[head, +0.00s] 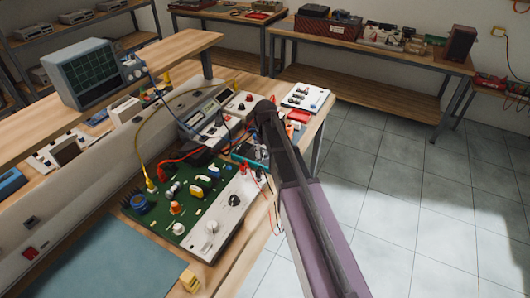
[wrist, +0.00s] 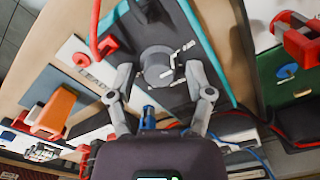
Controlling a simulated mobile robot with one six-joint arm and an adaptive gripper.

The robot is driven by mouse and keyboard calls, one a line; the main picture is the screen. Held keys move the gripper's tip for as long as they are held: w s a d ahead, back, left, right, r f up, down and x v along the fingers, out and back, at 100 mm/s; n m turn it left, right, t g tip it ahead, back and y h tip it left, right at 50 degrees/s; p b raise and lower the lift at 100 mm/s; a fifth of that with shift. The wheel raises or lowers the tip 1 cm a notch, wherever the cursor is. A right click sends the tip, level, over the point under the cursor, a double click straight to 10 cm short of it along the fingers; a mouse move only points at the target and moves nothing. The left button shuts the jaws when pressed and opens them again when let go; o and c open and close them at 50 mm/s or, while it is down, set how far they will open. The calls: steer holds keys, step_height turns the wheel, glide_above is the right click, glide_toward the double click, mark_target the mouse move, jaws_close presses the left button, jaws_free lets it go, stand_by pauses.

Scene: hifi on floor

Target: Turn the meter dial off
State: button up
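The meter (wrist: 183,98) is a dark, teal-edged device in the wrist view, with a round grey dial (wrist: 157,68) bearing a raised grip on its face. My gripper (wrist: 158,72) is open, one finger on each side of the dial with gaps; I cannot tell how high it is above the face. In the head view, the meter's teal body (head: 247,151) shows partly behind my dark arm, which hides much of it. The gripper's fingers cannot be made out there.
Red probe plugs and leads, including a red plug (wrist: 106,42), lie close to the meter. An orange block (wrist: 54,110) is at left in the wrist view. A green circuit board (head: 190,195) with knobs and a yellow cable is left of my arm in the head view.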

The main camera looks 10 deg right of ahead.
mark_target(265, 153)
steer(key=shift+m, duration=0.4)
steer(key=m, duration=0.4)
steer(key=shift+d, duration=0.1)
steer(key=m, duration=0.4)
step_height(265, 153, up, 14)
steer(key=p, duration=1.4)
steer(key=s+f+n+b, duration=0.2)
steer(key=s+f+b, duration=0.3)
steer(key=s, duration=0.5)
steer(key=s+f+n+b, duration=0.3)
steer(key=s+f+b, duration=0.2)
steer(key=s, duration=0.5)
steer(key=shift+s+f+b, duration=0.15)
steer(key=shift+f+b, duration=0.25)
steer(key=shift+b, duration=0.05)
stand_by(1.3)
